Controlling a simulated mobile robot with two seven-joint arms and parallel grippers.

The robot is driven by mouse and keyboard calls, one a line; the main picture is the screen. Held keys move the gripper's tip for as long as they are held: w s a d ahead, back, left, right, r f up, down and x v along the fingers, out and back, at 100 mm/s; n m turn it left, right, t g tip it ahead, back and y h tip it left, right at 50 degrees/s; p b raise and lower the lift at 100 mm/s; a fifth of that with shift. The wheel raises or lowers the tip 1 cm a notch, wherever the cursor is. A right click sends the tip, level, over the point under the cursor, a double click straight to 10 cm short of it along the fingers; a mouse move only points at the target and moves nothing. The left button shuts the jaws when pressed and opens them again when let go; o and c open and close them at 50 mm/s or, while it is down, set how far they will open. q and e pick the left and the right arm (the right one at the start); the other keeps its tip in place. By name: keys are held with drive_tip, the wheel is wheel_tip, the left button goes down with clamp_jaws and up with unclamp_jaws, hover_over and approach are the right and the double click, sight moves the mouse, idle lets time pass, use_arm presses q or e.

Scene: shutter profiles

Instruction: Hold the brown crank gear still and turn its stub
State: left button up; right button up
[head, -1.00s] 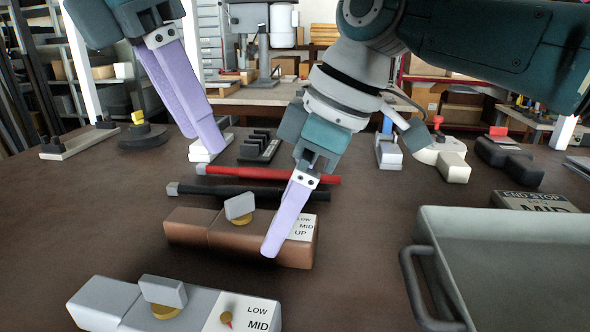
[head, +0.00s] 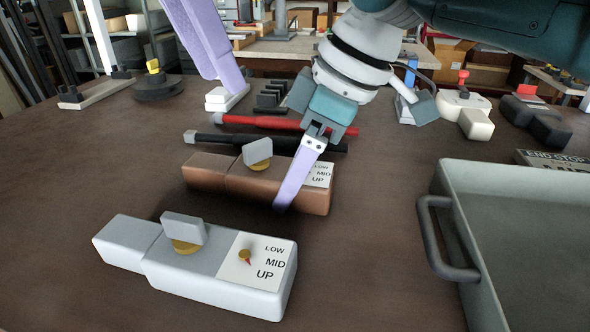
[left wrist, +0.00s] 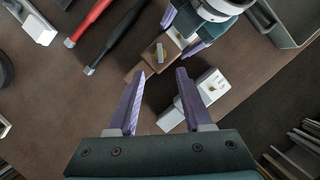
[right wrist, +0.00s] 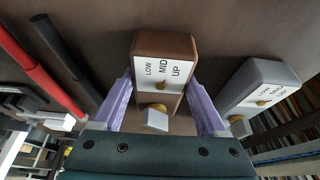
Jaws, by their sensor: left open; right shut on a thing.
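The brown crank gear (head: 215,178) lies on the table. Its grey stub (head: 257,152) stands upright on a brass disc, and its label reads LOW, MID, UP. My right gripper (head: 283,207) is shut on the gear's body at the label end. The right wrist view shows its fingers (right wrist: 163,105) on both sides of the brown body (right wrist: 165,42), with the stub (right wrist: 157,119) between them. The finger covers part of the label in the head view. My left gripper (left wrist: 160,73) is open and empty, above and behind the gear, with the stub (left wrist: 160,54) beyond its fingertips.
A similar grey gear (head: 205,268) lies in front of the brown one. Red (head: 250,122) and black (head: 228,139) bars lie behind it. A grey tray (head: 470,225) with a handle stands at the right. The table is bare at the front left.

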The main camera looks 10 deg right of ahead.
sight(260, 141)
clamp_jaws()
use_arm(q)
drive_tip(key=shift+d, duration=0.1)
drive_tip(key=shift+c, duration=0.7)
drive_tip(key=w+d+f+h, duration=0.1)
drive_tip(key=w+d+f+t+h, duration=0.1)
drive_tip(key=d, duration=0.1)
drive_tip(key=shift+w+d+f, duration=0.1)
drive_tip(key=shift+w+f, duration=0.05)
drive_tip(key=shift+f, duration=3.7)
drive_tip(key=shift+c, duration=0.4)
